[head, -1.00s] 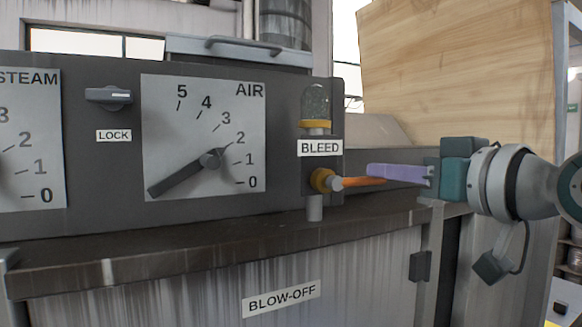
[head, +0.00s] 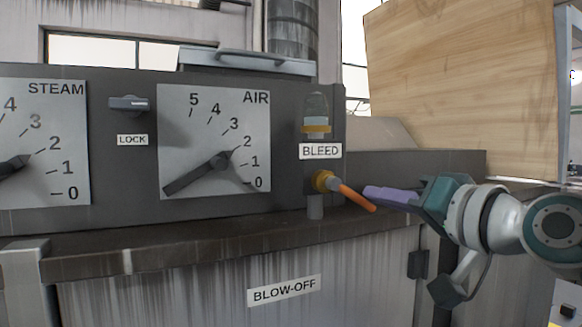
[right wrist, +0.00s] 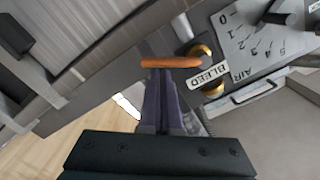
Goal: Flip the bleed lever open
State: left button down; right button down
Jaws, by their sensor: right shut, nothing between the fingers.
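The bleed lever (head: 357,198) is an orange handle on a brass valve (head: 323,181) below the BLEED label (head: 320,151). In the head view it points right and slopes down. My right gripper (head: 368,193) is shut and empty, with its purple fingers beside the lever's outer half. In the right wrist view the lever (right wrist: 170,62) lies across the tips of the shut fingers (right wrist: 160,85). I cannot tell for sure whether they touch. My left gripper is not in view.
The panel holds the AIR dial (head: 214,140), the STEAM dial (head: 45,140) and the LOCK knob (head: 129,103). A dark ledge (head: 200,235) runs below it, with a BLOW-OFF label (head: 284,290) underneath. A wooden board (head: 465,90) stands behind on the right.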

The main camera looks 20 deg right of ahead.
jog(key=m, duration=0.1)
jog(key=f+m, duration=0.1)
jog(key=m, duration=0.1)
jog(key=shift+a+f, duration=0.25)
jog(key=shift+a, duration=0.1)
jog(key=shift+s+a+f+m+p, duration=0.1)
jog(key=shift+a+f+m+p, duration=0.4)
jog(key=shift+m, duration=0.8)
jog(key=shift+a+f+m+p, duration=0.15)
jog(key=shift+a+f+m, duration=0.3)
jog(key=shift+m, duration=0.85)
jog(key=shift+s+a+f+m+p, duration=0.1)
jog(key=shift+a+f+m+p, duration=0.4)
jog(key=shift+m, duration=0.8)
jog(key=shift+a+r, duration=0.15)
jog(key=shift+r, duration=0.05)
jog(key=shift+w, duration=0.1)
